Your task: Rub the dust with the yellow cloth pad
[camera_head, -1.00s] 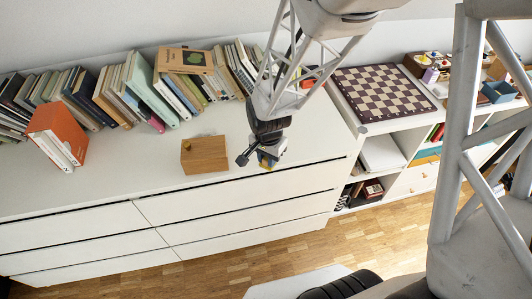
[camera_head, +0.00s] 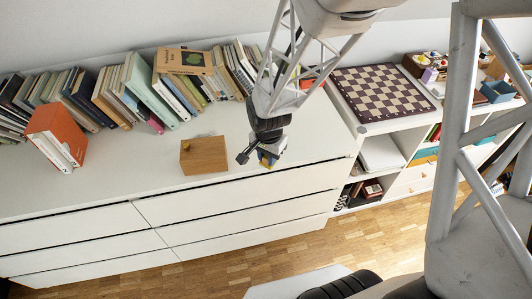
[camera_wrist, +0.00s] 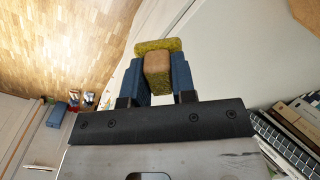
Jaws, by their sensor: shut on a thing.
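My gripper (camera_head: 262,160) is over the right end of the white dresser top, near its front edge. In the wrist view its two blue fingers (camera_wrist: 158,78) are shut on the tan block-shaped grip of the yellow cloth pad (camera_wrist: 150,45). The pad's yellow face lies across the fingertips. In the head view the pad (camera_head: 267,163) is a small yellow patch under the gripper, partly hidden by it. I cannot tell whether it touches the dresser top. I cannot make out any dust.
A wooden box (camera_head: 204,157) stands left of my gripper on the white dresser (camera_head: 120,165). Books (camera_head: 140,85) line the back, and an orange book box (camera_head: 58,137) stands at left. A chessboard (camera_head: 382,92) lies on the shelf unit at right. The dresser top between them is largely clear.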

